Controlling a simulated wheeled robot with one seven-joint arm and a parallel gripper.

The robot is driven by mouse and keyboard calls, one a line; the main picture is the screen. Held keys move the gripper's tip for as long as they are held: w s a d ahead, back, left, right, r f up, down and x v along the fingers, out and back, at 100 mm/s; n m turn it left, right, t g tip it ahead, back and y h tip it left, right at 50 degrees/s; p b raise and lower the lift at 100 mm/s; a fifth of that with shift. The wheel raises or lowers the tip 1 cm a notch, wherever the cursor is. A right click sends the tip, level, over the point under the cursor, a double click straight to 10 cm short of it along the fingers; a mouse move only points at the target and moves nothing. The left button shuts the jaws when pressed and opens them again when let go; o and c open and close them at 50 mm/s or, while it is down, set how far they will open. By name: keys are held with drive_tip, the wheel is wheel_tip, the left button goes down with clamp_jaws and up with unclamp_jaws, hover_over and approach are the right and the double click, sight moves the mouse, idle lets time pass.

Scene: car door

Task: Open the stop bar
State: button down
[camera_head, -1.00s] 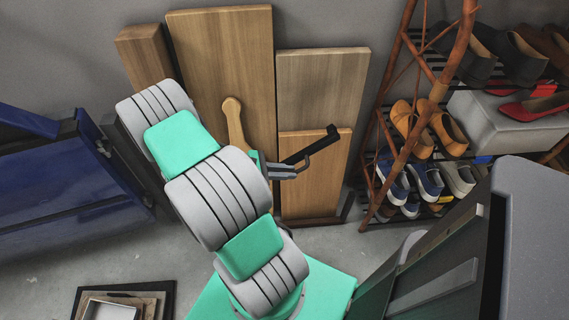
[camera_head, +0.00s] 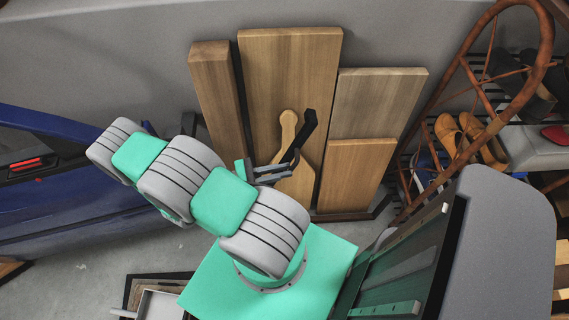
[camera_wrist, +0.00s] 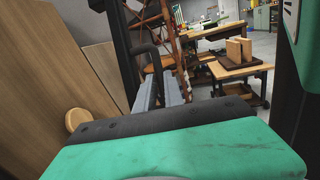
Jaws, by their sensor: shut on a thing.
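The stop bar looks to be the black angled bar (camera_head: 306,132) in front of the boards in the head view. It has a thinner black bent handle, and it also shows upright in the wrist view (camera_wrist: 119,45). My gripper (camera_head: 285,169) has its grey fingers closed on the handle at the bar's lower end. In the wrist view my gripper (camera_wrist: 160,92) meets the dark bent handle (camera_wrist: 154,62). The exact contact is partly hidden by the fingers. I cannot see what the bar is fixed to.
Wooden boards (camera_head: 290,60) lean on the wall behind my gripper. A blue car door or body panel (camera_head: 70,210) is at left. A shoe rack (camera_head: 470,65) stands at right. Framed pieces (camera_head: 160,295) lie at the front. In the wrist view a workbench (camera_wrist: 235,70) stands farther off.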

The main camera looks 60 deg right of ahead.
drive_tip(key=shift+w+a+f, duration=0.1)
drive_tip(key=shift+w, duration=0.15)
drive_tip(key=c, duration=1.5)
unclamp_jaws()
drive_tip(key=shift+o, duration=0.2)
drive_tip(key=shift+s, duration=0.1)
